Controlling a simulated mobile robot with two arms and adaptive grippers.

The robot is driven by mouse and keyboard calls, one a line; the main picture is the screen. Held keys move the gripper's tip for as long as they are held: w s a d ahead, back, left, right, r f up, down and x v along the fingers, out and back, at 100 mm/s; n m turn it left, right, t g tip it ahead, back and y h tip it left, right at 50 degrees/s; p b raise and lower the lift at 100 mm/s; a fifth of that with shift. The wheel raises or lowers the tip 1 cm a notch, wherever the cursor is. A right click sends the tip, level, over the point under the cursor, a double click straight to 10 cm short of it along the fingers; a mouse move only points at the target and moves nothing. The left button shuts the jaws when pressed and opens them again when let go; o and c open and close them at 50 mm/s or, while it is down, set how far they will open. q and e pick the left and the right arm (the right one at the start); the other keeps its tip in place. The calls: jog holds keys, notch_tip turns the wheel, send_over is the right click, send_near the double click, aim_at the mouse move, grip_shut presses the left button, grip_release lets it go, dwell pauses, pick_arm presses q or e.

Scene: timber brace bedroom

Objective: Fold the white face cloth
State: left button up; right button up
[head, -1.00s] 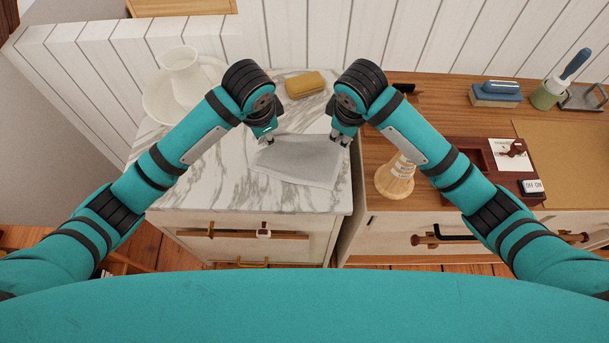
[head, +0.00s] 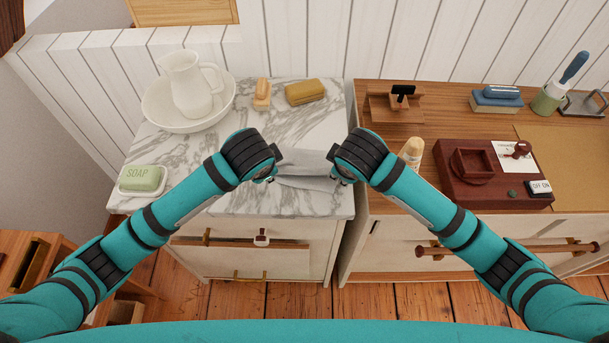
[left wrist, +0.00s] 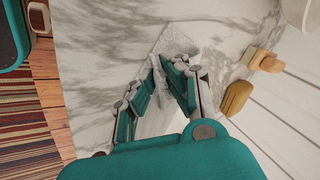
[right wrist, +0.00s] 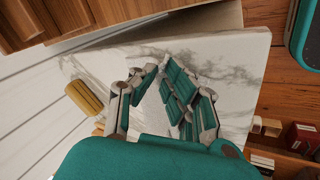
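The white face cloth (head: 308,184) lies on the marble top, looking light grey. Its near part is doubled over, with a crease line running across between my grippers. My left gripper (head: 268,178) is at its left side and my right gripper (head: 343,180) at its right side, both low near the front. In the left wrist view the fingers (left wrist: 165,64) close together on the cloth (left wrist: 168,44). In the right wrist view the fingertips (right wrist: 159,68) also come together at the cloth. My wrists hide the cloth's side ends.
A pitcher in a basin (head: 152,116), a wooden brush (head: 262,95) and a yellow sponge (head: 305,91) stand behind. A soap dish (head: 124,188) is at left. A pale-wood brush (head: 412,152) and dark red tray (head: 460,200) are on the wooden counter right.

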pick_arm(q)
jog(key=o, duration=0.4)
jog(key=shift+s, duration=0.1)
pick_arm(e)
jog(key=o, duration=0.4)
jog(key=shift+s, duration=0.1)
pick_arm(q)
jog(key=shift+o, duration=1)
pick_arm(e)
jog(key=shift+o, duration=1.2)
pick_arm(q)
jog(key=v, duration=1.1)
jog(key=shift+s+f, duration=0.25)
jog(key=shift+s, duration=0.1)
pick_arm(e)
jog(key=v, duration=1.1)
jog(key=shift+s+f, duration=0.25)
jog(key=shift+s, duration=0.1)
